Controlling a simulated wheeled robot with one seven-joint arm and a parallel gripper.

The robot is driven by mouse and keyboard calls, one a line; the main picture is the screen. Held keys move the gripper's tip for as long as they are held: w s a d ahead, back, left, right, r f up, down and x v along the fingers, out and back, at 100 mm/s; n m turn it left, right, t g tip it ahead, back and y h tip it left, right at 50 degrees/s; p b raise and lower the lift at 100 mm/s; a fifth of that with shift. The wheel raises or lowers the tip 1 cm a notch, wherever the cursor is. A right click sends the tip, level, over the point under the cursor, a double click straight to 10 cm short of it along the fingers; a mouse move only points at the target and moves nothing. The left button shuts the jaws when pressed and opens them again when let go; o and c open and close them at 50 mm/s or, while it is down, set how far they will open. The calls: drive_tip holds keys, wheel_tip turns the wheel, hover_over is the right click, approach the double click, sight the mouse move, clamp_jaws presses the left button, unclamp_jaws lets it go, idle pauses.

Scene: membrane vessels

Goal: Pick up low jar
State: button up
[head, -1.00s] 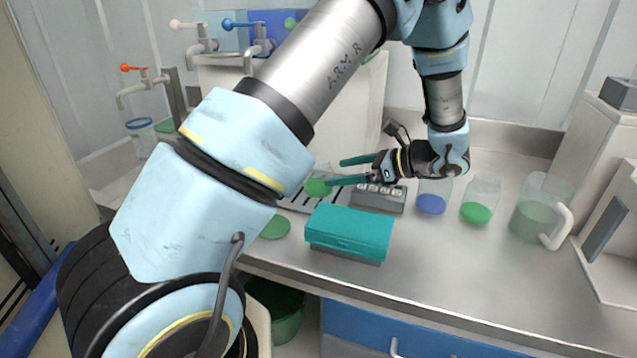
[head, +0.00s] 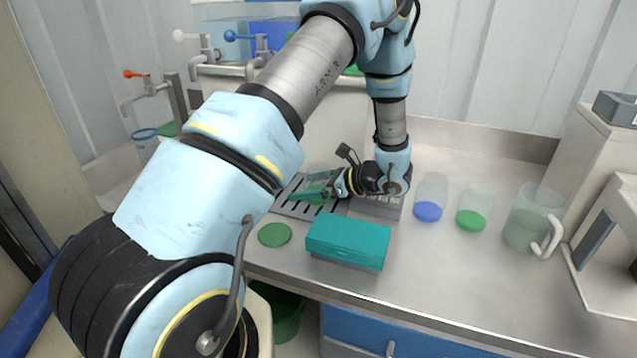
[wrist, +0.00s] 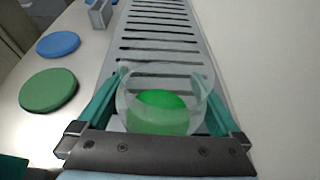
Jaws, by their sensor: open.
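The low jar (wrist: 160,98) is a clear, round vessel with green in its bottom. In the wrist view it sits on a slotted grey rack between the two teal fingers of my gripper (wrist: 162,92). One finger is on each side of it, and I cannot tell whether they touch it. In the head view my gripper (head: 318,187) is low over the rack (head: 297,207), left of the grey block. The fingers mostly hide the jar there. My gripper is open around the jar.
A teal box (head: 347,240) and a green lid (head: 274,235) lie in front. Vessels with blue (head: 429,200) and green (head: 472,212) bottoms and a handled jug (head: 530,220) stand to the right. A blue lid (wrist: 58,44) shows in the wrist view. The counter's front right is clear.

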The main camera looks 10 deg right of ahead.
drive_tip(key=c, duration=1.3)
drive_tip(key=shift+r, duration=0.2)
drive_tip(key=shift+c, duration=0.2)
wheel_tip(320, 180, up, 10)
drive_tip(key=b, duration=0.2)
drive_tip(key=shift+f+b, duration=0.15)
drive_tip(key=shift+b, duration=0.15)
